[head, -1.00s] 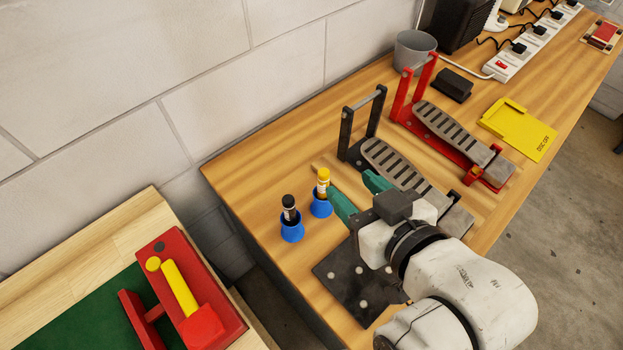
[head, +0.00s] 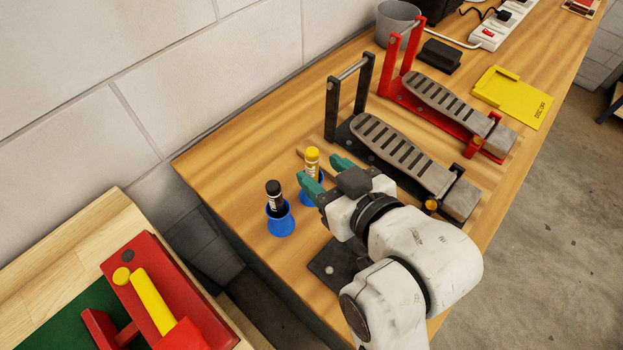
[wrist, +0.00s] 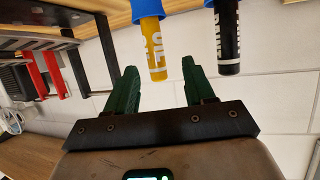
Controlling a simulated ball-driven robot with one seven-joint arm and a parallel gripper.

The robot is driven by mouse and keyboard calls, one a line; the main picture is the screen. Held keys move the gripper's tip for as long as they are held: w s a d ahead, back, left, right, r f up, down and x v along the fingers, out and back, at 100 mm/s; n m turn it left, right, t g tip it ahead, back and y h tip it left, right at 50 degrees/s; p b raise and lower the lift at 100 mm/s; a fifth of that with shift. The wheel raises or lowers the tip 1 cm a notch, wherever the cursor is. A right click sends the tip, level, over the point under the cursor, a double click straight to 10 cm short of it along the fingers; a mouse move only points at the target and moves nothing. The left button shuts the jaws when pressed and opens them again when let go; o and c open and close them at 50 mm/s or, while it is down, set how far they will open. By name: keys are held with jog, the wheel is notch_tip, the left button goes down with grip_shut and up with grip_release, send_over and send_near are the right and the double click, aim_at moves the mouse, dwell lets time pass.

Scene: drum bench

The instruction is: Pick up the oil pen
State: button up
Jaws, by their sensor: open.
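The oil pen (head: 312,160) is the yellow-capped one. It stands upright in a blue cup-shaped holder (head: 318,198) on the bench. In the wrist view, which looks upside down, the yellow oil pen (wrist: 156,50) shows a white label that seems to read "OIL". My gripper (head: 319,168) is open and empty, its green fingers pointing at the pen, close by in the head view. In the wrist view my gripper (wrist: 159,68) has the pen lined up between its fingertips. Whether the pen is inside the jaws I cannot tell. The fingers partly hide its holder.
A black-capped pen (head: 274,192) stands in another blue holder (head: 281,225) just left of the oil pen. A black pedal (head: 395,150) and a red pedal (head: 445,110) lie to the right. A dark plate (head: 325,268) lies near the front edge, partly under my arm. The wall runs behind.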

aim_at(307, 159)
jog(key=x, duration=0.4)
jog(key=p+x, duration=0.1)
jog(key=x, duration=0.2)
jog(key=shift+w+d+f, duration=0.1)
jog(key=shift+d+f, duration=0.15)
jog(key=shift+f, duration=0.15)
jog(key=c, duration=0.7)
